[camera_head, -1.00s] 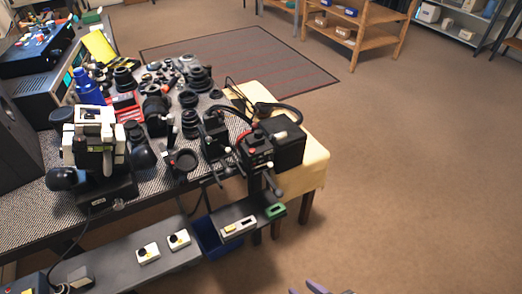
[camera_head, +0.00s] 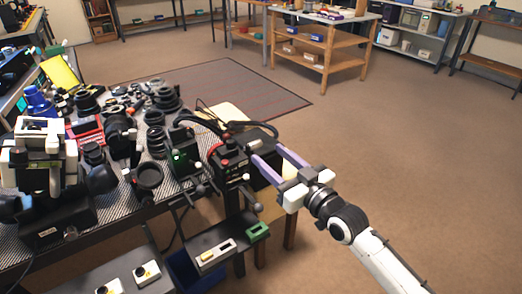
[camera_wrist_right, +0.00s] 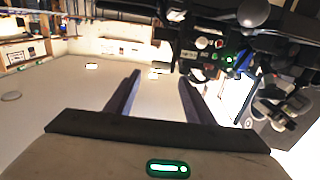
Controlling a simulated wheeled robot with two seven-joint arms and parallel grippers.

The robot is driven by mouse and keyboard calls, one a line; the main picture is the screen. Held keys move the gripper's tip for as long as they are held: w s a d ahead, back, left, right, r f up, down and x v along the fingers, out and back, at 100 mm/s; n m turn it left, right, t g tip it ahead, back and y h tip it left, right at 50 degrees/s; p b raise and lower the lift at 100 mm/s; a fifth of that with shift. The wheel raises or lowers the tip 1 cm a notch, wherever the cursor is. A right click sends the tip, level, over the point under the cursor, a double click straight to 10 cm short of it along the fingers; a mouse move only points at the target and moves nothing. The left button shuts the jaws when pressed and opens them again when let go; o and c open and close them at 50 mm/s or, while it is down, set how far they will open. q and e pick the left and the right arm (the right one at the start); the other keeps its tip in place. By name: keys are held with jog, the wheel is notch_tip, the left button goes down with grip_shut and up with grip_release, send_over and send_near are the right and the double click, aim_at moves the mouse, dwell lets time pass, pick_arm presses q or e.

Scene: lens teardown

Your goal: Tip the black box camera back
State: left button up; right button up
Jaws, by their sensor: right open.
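A black box (camera_head: 262,139), which I take as the black box camera, stands upright at the right end of the workbench, on a pale yellow cloth. Dark devices with red and green parts stand just left of it and partly hide it. My right gripper (camera_head: 264,150) reaches in from the lower right, its two purple fingers apart and pointing at the box's right side. The fingertips overlap the box's edge in the head view; I cannot tell if they touch. In the right wrist view, the fingers (camera_wrist_right: 154,92) are apart with nothing visible between them. My left gripper is not in view.
Black lenses (camera_head: 120,135) and a black-and-white device (camera_head: 45,150) crowd the workbench to the left. A low shelf with a green block (camera_head: 258,230) sits in front, with a blue bin (camera_head: 185,270) beneath. Open floor lies to the right; a wooden shelf (camera_head: 322,50) stands behind.

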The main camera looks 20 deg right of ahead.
aim_at(257, 145)
jog(key=x, duration=0.5)
